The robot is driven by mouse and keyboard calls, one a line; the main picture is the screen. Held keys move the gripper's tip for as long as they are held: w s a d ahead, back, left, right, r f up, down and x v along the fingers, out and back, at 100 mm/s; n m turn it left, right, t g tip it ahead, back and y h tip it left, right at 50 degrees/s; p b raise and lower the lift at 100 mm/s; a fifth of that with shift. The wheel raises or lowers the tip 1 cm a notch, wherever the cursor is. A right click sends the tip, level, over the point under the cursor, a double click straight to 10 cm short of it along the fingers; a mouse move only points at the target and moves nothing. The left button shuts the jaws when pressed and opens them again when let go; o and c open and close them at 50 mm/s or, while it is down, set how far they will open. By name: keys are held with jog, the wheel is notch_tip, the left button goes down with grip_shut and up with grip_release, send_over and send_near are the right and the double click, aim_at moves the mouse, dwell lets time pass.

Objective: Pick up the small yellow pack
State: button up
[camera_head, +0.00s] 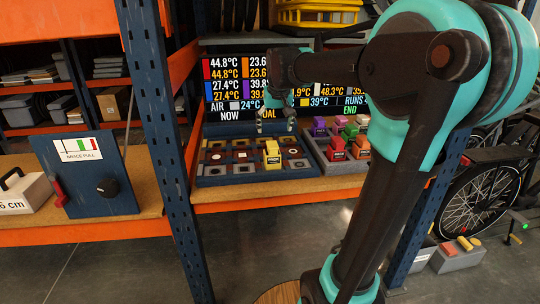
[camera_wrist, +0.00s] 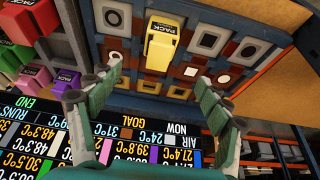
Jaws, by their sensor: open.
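The small yellow pack (camera_head: 272,149) stands upright in one cell of the dark blue tray (camera_head: 245,180) on the shelf. In the wrist view the yellow pack (camera_wrist: 160,43) shows large at top centre, its black label end toward the top. My gripper (camera_head: 277,120) hangs just above and behind the pack in the head view. In the wrist view my gripper (camera_wrist: 153,84) has its fingers spread wide and nothing between them. The pack lies beyond the fingertips, roughly in line with the gap, apart from both fingers.
A grey tray (camera_head: 345,168) to the right holds several purple, green, pink and red packs. A display board (camera_head: 235,85) with temperatures stands close behind the trays.

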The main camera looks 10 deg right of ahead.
aim_at(272, 156)
jog(key=x, duration=1.7)
jog(key=shift+w+f, duration=0.1)
jog(key=shift+w, duration=0.1)
jog(key=shift+c, duration=0.4)
jog(key=c, duration=1.6)
